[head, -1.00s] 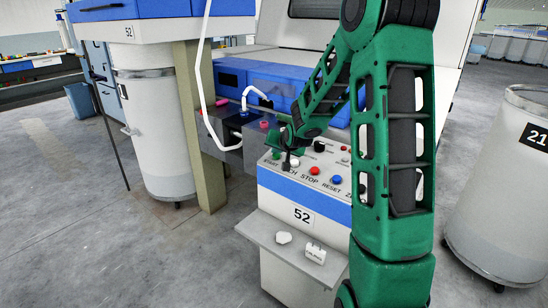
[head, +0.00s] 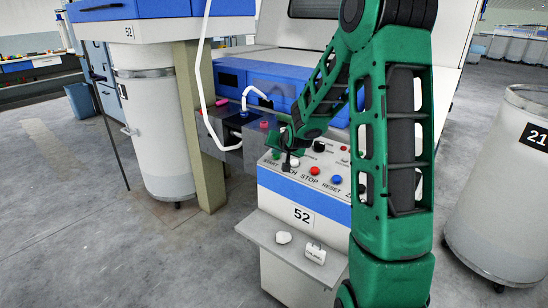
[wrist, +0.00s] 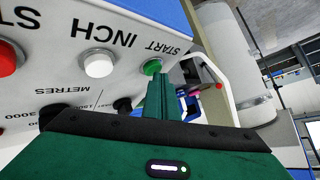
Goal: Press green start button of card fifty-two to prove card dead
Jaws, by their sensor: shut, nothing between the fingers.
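The control panel (head: 325,178) of card 52 has a row of labelled buttons. The green start button (head: 276,155) is at its left end; it also shows in the wrist view (wrist: 152,67), just past my fingertips. The white inch button (wrist: 97,63) is beside it, with a red stop button (wrist: 8,58) further along. My gripper (wrist: 160,78) is shut and empty, its green fingers pointing at the start button and overlapping its lower edge in the wrist view. I cannot tell whether they touch it. In the head view my gripper is over the panel's left end.
A small shelf (head: 290,246) under the 52 plate holds a white knob-like piece (head: 283,238) and a white block (head: 316,254). A white can (head: 158,140) stands at left, and can 21 (head: 500,200) at right. The floor at front left is clear.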

